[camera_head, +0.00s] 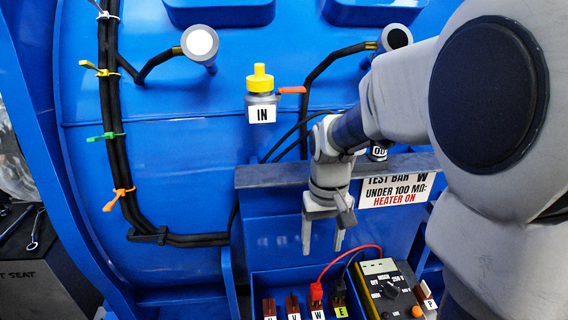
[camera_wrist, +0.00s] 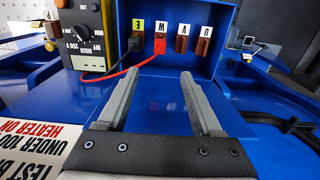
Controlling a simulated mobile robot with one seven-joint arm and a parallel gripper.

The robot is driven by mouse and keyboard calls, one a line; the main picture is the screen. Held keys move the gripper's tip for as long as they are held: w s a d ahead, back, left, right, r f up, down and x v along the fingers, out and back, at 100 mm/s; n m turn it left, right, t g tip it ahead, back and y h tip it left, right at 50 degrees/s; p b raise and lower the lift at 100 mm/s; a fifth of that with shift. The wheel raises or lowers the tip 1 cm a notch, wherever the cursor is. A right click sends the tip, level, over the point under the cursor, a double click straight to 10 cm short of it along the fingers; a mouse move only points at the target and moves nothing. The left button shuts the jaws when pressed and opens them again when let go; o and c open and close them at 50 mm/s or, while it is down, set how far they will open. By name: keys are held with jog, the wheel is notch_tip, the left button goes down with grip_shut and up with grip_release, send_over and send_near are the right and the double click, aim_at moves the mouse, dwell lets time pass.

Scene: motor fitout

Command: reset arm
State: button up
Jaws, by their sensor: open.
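My gripper (camera_head: 322,236) hangs from my arm with its fingers pointing down, in front of the blue motor housing. In the wrist view its two fingers (camera_wrist: 160,95) stand apart with only blue surface between them, so it is open and empty. My arm comes in from the right of the head view and hides part of the housing. The fingertips are above the terminal box (camera_head: 262,284), apart from the red plug (camera_head: 316,291) and the black plug (camera_head: 338,287).
A meter (camera_head: 383,288) with a dial stands right of the terminals, with red and black leads. A grey bar (camera_head: 262,175) and a "HEATER ON" sign (camera_head: 395,192) are behind my gripper. The yellow-capped "IN" fitting (camera_head: 261,92) is above left. Cables with coloured ties (camera_head: 119,198) run down the left.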

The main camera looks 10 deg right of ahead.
jog(key=s+r+t, duration=0.5)
jog(key=s+r, duration=0.5)
jog(key=s, duration=0.4)
jog(key=shift+r+t, duration=0.3)
jog(key=shift+r, duration=0.1)
